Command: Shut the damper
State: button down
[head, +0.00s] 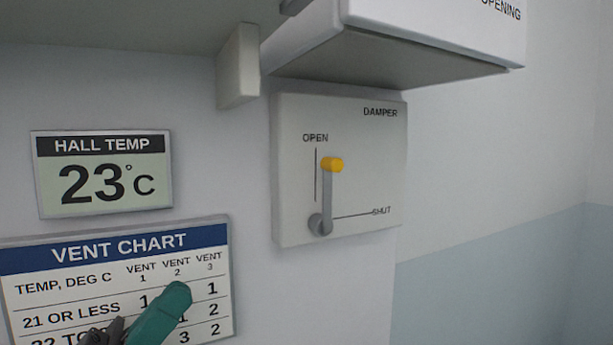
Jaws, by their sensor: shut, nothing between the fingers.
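The damper panel (372,160) is a pale plate on the wall, marked DAMPER, with a line up to OPEN and a line to the right to SHUT. Its grey lever (327,195) turns on a round pivot at the lower left of the plate. The lever stands nearly upright beside the OPEN line, and its yellow knob (332,164) is at the top. My gripper (165,308), teal with dark parts beside it, shows at the lower left, in front of the vent chart. It is shut and empty, apart from the lever and to its lower left.
A white box (440,28) marked OPENING juts out above the panel. A pale bracket (238,68) hangs to the panel's upper left. A HALL TEMP display (105,174) reads 23 C, above the vent chart (120,262). The space before the panel is clear.

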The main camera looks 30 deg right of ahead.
jog(key=p, duration=0.6)
send_near(330, 170)
notch_tip(330, 170, up, 6)
jog(key=d, duration=0.2)
jog(key=shift+d+p, duration=0.3)
jog(key=shift+d, duration=0.65)
jog(key=shift+d+r+y+p, duration=0.3)
jog(key=shift+y+p, duration=0.2)
jog(key=shift+y, duration=0.1)
jog(key=shift+d+r+y+p, duration=0.3)
jog(key=shift+y+p, duration=0.2)
jog(key=shift+y, duration=0.1)
jog(key=y+p, duration=0.1)
jog(key=d+y, duration=0.1)
jog(key=y, duration=0.1)
jog(key=shift+d+r+p, duration=0.1)
jog(key=shift+d+p, duration=0.05)
jog(key=shift+p, duration=0.25)
jog(key=shift+d+y+p, duration=0.25)
jog(key=shift+y+p, duration=0.1)
jog(key=shift+y, duration=0.55)
jog(key=shift+f+y, duration=0.3)
